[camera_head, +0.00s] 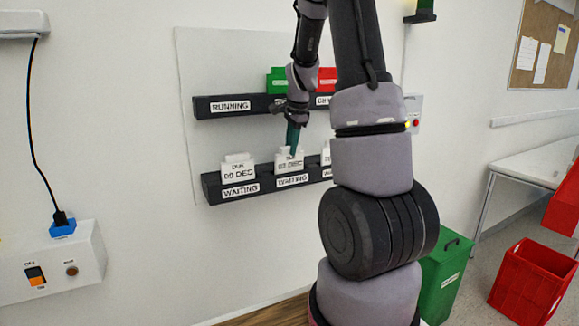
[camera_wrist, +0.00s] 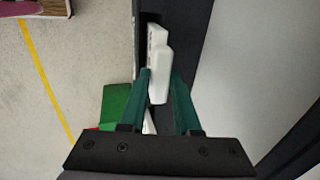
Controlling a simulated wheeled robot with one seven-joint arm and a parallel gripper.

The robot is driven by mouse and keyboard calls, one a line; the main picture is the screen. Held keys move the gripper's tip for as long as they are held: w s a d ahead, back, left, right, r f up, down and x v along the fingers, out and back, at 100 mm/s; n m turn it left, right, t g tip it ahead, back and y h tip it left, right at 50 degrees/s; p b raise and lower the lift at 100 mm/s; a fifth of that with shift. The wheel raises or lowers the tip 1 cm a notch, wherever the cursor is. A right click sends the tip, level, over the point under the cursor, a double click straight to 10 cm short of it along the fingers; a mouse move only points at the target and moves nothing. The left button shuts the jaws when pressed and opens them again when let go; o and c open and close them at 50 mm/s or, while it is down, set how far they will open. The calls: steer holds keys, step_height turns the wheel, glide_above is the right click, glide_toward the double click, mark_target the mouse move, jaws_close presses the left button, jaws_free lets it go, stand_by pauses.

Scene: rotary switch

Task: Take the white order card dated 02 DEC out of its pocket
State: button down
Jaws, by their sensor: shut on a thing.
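The white order card (camera_head: 283,165) stands in the middle pocket of the lower dark rail (camera_head: 240,199), above a WAITING label. Its date looks like 02 DEC, partly covered by my fingertips. My gripper (camera_head: 293,148) reaches down from above and is shut on the top tab of this card. In the wrist view the white card (camera_wrist: 157,50) lies between the two green fingers of my gripper (camera_wrist: 161,78). The card's lower part is hidden in the pocket.
A white 09 DEC card (camera_head: 238,171) stands in the left pocket. Another white card (camera_head: 326,156) stands at right, partly behind my arm. The upper rail (camera_head: 203,107), labelled RUNNING, holds a green card (camera_head: 276,81) and a red card (camera_head: 327,77) close to my wrist.

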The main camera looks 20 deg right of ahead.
steer(key=shift+r, duration=0.1)
steer(key=shift+r, duration=3.35)
steer(key=s, duration=0.7)
steer(key=shift+d, duration=0.15)
